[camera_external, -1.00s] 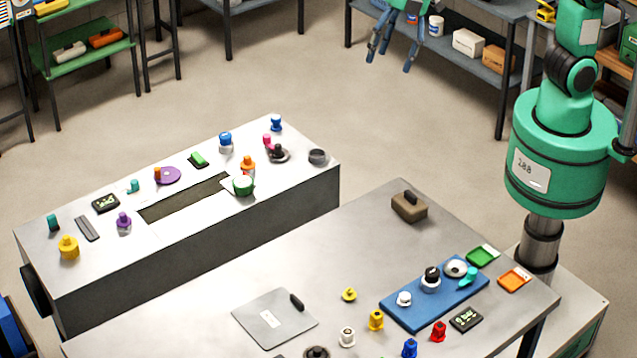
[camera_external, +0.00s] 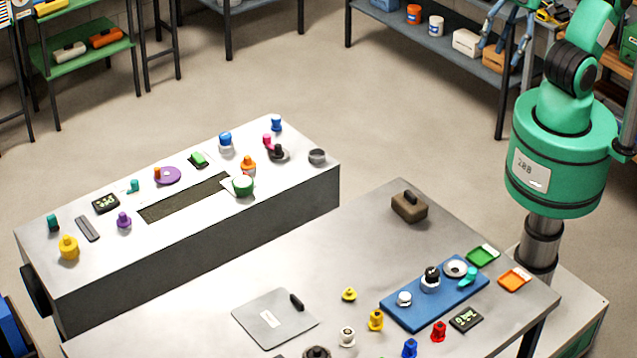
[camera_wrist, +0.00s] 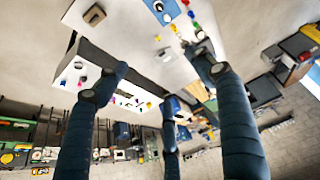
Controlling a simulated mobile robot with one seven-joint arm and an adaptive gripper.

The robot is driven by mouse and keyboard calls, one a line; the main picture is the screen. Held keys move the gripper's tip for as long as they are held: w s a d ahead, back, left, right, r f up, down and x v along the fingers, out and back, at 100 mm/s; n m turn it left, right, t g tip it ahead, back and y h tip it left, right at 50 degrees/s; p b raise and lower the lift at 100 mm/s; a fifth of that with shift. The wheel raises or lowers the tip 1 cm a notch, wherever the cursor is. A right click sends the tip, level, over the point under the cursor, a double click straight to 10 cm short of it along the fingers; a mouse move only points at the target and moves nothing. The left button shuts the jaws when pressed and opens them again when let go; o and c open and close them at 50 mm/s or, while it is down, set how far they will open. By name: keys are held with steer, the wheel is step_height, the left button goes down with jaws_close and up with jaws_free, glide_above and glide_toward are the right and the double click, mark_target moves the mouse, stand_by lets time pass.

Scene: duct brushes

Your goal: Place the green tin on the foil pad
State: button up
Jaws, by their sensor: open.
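A round green tin (camera_external: 243,186) stands on the far grey bench, near its front edge and right of the dark slot. A pale, flat square (camera_external: 228,182) shows partly from under it; it may be the foil pad, but the tin hides much of it and I cannot tell for certain. My gripper (camera_external: 504,48) is at the top right in the external view, high up and far from the tin. Its fingers are spread, open and empty. In the wrist view my gripper (camera_wrist: 155,85) shows three dark fingers apart with nothing between them. The tin is too small to make out there.
The far bench (camera_external: 290,195) holds several small knobs, brushes and tins around the dark slot (camera_external: 185,198). The near table (camera_external: 330,245) carries a blue mat (camera_external: 425,318), a brown block (camera_external: 409,207) and a grey plate (camera_external: 262,322). Shelves stand behind; floor between is clear.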

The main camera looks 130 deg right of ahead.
steer(key=shift+m, duration=0.4)
steer(key=s, duration=0.1)
steer(key=s+a+f, duration=0.1)
steer(key=s, duration=0.2)
steer(key=shift+a+f, duration=0.2)
steer(key=shift+f, duration=0.1)
step_height(320, 180, down, 14)
steer(key=b, duration=1.3)
steer(key=shift+r, duration=0.25)
steer(key=o, duration=0.8)
steer(key=shift+w, duration=0.1)
